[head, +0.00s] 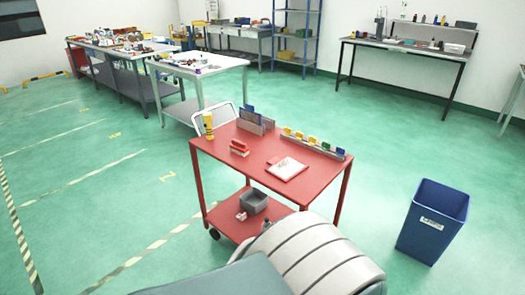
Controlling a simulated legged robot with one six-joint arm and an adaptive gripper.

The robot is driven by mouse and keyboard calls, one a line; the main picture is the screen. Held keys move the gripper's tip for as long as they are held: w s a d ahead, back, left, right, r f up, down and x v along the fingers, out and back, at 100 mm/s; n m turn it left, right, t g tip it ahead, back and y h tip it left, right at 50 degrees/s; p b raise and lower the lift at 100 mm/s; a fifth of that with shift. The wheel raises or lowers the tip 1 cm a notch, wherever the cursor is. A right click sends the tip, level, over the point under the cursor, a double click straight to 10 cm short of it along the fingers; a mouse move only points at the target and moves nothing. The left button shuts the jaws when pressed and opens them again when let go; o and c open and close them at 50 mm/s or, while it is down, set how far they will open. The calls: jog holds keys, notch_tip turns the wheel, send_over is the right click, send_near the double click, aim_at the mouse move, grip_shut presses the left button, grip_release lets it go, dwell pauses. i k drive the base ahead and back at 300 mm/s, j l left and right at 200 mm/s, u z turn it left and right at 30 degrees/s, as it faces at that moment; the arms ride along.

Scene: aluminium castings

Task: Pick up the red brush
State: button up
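A small red item with a pale strip along its lower part (239,148), which looks like the red brush, lies on the left part of the red cart's top (220,160). It stands apart from the things around it. Its fine detail is too small to tell. My gripper is not in this view, so its state and distance from the brush do not show.
On the cart are a yellow bottle (209,125), a grey holder (256,125), a rack of coloured pieces (312,144) and a white-topped pad (287,168). A grey bin (254,201) sits on its lower shelf. A blue bin (433,222) stands right; floor between is clear.

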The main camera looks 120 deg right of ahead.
aim_at(237, 147)
jog(key=l+z, duration=0.15)
jog(key=z, duration=4.4)
jog(key=i+j+z, duration=0.4)
jog(key=j, duration=0.15)
jog(key=i+j+z, duration=0.2)
jog(key=j, duration=0.15)
jog(key=i+j+z, duration=0.15)
jog(key=j, duration=0.2)
jog(key=i+j, duration=0.15)
jog(key=j, duration=0.2)
jog(key=i+j, duration=0.1)
jog(key=j, duration=0.25)
jog(key=i+j, duration=0.15)
jog(key=j, duration=0.2)
jog(key=i+j+z, duration=0.1)
jog(key=j, duration=0.25)
jog(key=i+j, duration=0.15)
jog(key=j, duration=0.25)
